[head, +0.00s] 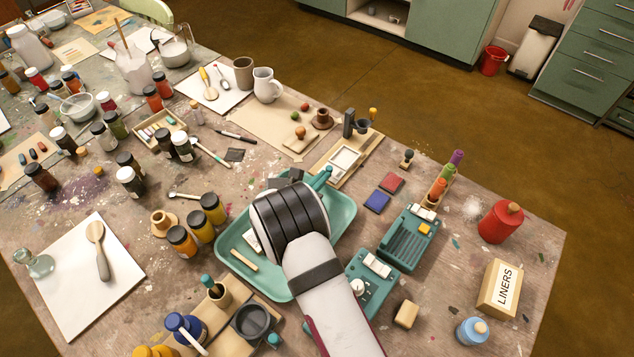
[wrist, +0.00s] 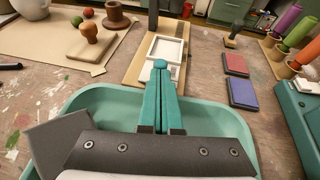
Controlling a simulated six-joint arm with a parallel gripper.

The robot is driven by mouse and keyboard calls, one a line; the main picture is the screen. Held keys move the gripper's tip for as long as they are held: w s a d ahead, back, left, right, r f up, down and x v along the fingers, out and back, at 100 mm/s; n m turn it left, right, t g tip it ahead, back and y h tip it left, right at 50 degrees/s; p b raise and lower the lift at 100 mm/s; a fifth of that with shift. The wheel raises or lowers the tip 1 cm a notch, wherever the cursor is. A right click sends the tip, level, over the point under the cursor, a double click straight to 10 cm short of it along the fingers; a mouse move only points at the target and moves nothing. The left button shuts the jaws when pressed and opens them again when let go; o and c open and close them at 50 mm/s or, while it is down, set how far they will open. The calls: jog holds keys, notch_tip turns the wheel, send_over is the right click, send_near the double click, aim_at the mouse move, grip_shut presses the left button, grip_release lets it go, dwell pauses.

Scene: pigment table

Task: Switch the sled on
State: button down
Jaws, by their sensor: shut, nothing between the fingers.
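My gripper (head: 325,172) is shut and empty, its teal fingers pressed together; they also show in the wrist view (wrist: 161,68). It hangs over the teal tray (head: 346,222), pointing toward the back. No part is labelled as the sled. Beyond the fingertips lies a wooden board with a white frame (head: 345,159) and a dark upright post (head: 348,122). To the right stands a ribbed teal unit (head: 404,240) with a yellow button (head: 425,228). Nearer is a teal control box (head: 380,287) with white rocker switches (head: 377,265) and a round knob (head: 357,287), partly hidden by my arm.
Red and blue pads (head: 376,202) lie between the board and the ribbed unit. A wooden rack (head: 430,203) holds coloured sticks behind it. A red bottle (head: 500,222) and a liners box (head: 498,288) stand at right. Jars with yellow contents (head: 200,226) stand left of the tray.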

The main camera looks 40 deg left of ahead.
aim_at(347, 160)
jog(key=w, duration=1.1)
jog(key=shift+w, duration=0.1)
jog(key=v, duration=0.9)
jog(key=f+v, duration=0.1)
jog(key=v, duration=0.4)
jog(key=shift+s, duration=0.3)
